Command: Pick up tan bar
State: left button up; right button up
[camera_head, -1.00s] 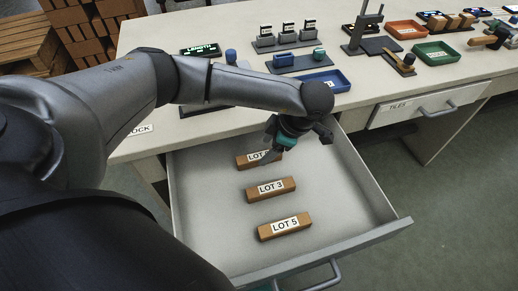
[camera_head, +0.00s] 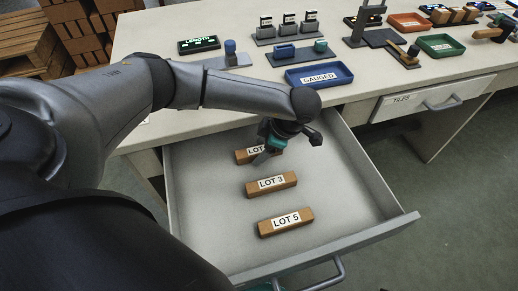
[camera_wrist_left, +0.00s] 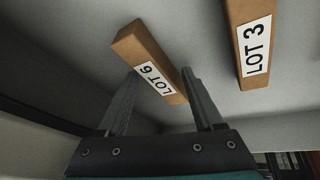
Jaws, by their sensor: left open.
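Three tan bars lie in the open drawer, labelled LOT 6 (camera_wrist_left: 146,55), LOT 3 (camera_head: 287,180) and LOT 5 (camera_head: 302,217). LOT 3 also shows at the upper right of the left wrist view (camera_wrist_left: 236,40). My left gripper (camera_head: 262,157) is over the farthest bar, LOT 6 (camera_head: 241,158), and partly hides it in the head view. In the left wrist view the gripper (camera_wrist_left: 162,74) is open, with LOT 6 slanting across the space between its fingertips. I cannot tell whether the fingers touch it. My right gripper does not show.
The grey drawer (camera_head: 350,205) has raised walls around the bars, with bare floor to their right. On the bench above stand a blue GAUGED tray (camera_head: 320,83), a green tray (camera_head: 440,53) and a length display (camera_head: 199,44). A shut TILES drawer (camera_head: 430,98) is at the right.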

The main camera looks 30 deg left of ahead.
pick_arm(q)
jog(key=shift+f, duration=0.25)
dwell(0.4)
grip_shut()
dwell(0.5)
